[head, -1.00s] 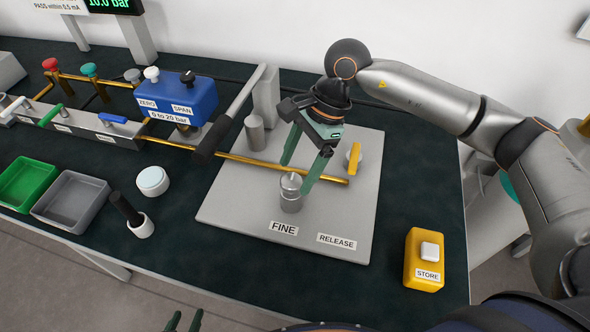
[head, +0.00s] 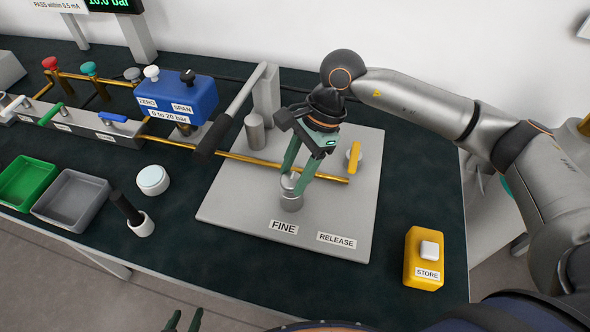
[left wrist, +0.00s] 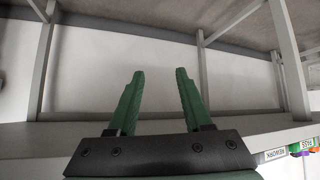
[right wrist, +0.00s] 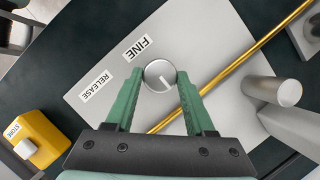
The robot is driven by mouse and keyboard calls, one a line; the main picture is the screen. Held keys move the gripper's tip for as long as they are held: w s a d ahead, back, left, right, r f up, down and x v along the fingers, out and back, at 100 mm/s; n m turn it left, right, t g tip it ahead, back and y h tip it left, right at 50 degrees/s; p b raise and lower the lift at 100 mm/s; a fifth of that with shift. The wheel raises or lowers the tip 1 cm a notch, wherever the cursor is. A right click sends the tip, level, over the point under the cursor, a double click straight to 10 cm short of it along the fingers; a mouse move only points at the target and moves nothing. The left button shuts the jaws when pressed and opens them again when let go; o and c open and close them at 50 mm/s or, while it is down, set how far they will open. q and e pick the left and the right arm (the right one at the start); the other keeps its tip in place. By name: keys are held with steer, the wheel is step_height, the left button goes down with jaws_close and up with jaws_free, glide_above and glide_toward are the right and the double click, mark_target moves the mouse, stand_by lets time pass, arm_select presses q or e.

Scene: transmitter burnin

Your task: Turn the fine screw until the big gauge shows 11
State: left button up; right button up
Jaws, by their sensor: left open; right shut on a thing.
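The fine screw (head: 291,201) is a round silver knob on the grey plate (head: 236,206), behind the FINE label (head: 284,228). My right gripper (head: 293,182) points down at it, with its green fingers shut on the knob's sides. In the right wrist view the knob (right wrist: 159,75), with a pale mark on its top, sits between the fingertips. A display (head: 108,3) at the top edge, partly cut off, reads 10.0 bar in green. I cannot make out a big dial gauge. My left gripper (left wrist: 158,74) is open and empty; its tips (head: 183,322) show at the head view's bottom edge.
A yellow release handle (head: 354,158) and a brass pipe (head: 272,164) are close to the screw. A grey lever with a black grip (head: 212,138) leans at left. The yellow STORE button box (head: 424,258) is at right. Trays (head: 70,199) stand at far left.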

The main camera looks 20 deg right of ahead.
jaws_close()
